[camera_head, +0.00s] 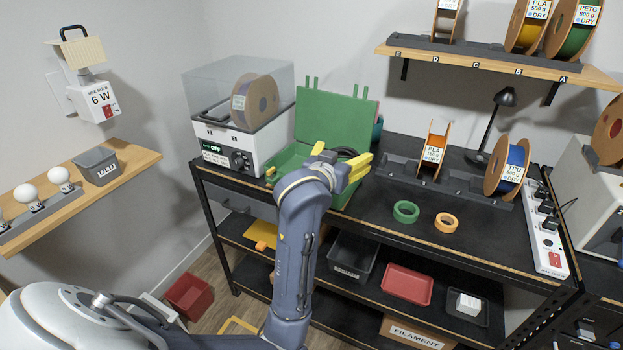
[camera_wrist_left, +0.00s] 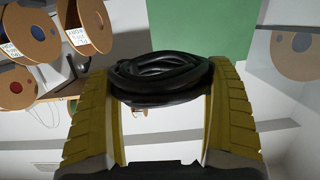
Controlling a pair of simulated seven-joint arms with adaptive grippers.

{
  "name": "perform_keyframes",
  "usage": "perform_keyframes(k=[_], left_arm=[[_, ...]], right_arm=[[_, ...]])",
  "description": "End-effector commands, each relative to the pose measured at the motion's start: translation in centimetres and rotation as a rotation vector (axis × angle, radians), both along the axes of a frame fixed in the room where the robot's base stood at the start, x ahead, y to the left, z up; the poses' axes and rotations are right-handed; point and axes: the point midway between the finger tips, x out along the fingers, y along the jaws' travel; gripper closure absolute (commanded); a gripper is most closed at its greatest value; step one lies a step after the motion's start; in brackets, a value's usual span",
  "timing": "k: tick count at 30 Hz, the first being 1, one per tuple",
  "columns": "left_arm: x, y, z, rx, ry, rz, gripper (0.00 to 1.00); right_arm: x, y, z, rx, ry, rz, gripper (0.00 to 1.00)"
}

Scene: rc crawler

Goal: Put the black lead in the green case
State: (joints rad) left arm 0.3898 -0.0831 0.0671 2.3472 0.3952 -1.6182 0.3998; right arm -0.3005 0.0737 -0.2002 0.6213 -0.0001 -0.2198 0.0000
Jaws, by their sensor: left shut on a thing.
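The black lead (camera_wrist_left: 160,75) is a coiled black cable held between the yellow fingers of my left gripper (camera_wrist_left: 160,110) in the left wrist view. In the head view the left gripper (camera_head: 345,170) is over the open green case (camera_head: 338,118), and a little of the black lead (camera_head: 347,153) shows behind the fingers. The case stands on the black workbench with its lid raised at the back. My arm hides much of the case's tray. The green lid (camera_wrist_left: 200,25) fills the upper middle of the wrist view. My right gripper is not in view.
A white dryer box (camera_head: 235,140) with a spool stands left of the case. Right of it are a dark spool rack (camera_head: 400,172), a green tape roll (camera_head: 406,212), an orange tape roll (camera_head: 446,222) and a power strip (camera_head: 546,235). The bench front between case and power strip is mostly clear.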

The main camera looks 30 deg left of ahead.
Motion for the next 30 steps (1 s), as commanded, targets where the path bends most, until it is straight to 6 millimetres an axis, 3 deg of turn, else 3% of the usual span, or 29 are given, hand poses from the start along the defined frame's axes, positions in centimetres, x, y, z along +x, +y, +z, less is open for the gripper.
perform_keyframes(k=[1,9,15,21,26,30], left_arm=[[1.1,1.1,1.8,0.001,-0.008,0.017,0.47],[5.7,8.3,8.7,0.0,-0.007,0.12,0.47],[8.6,15.0,12.1,-0.01,-0.004,0.2,0.47],[10.4,19.5,11.4,-0.015,-0.001,0.244,0.47],[10.8,20.4,9.6,-0.013,-0.002,0.249,0.47],[10.9,20.4,7.2,-0.013,-0.001,0.249,0.47]], right_arm=[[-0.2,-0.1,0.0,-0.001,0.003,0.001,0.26],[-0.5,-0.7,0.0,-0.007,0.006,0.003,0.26],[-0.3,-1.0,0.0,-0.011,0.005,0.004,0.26],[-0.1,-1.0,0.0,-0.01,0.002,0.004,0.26],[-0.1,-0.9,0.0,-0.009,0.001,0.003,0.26],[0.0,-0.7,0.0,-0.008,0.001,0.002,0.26]])
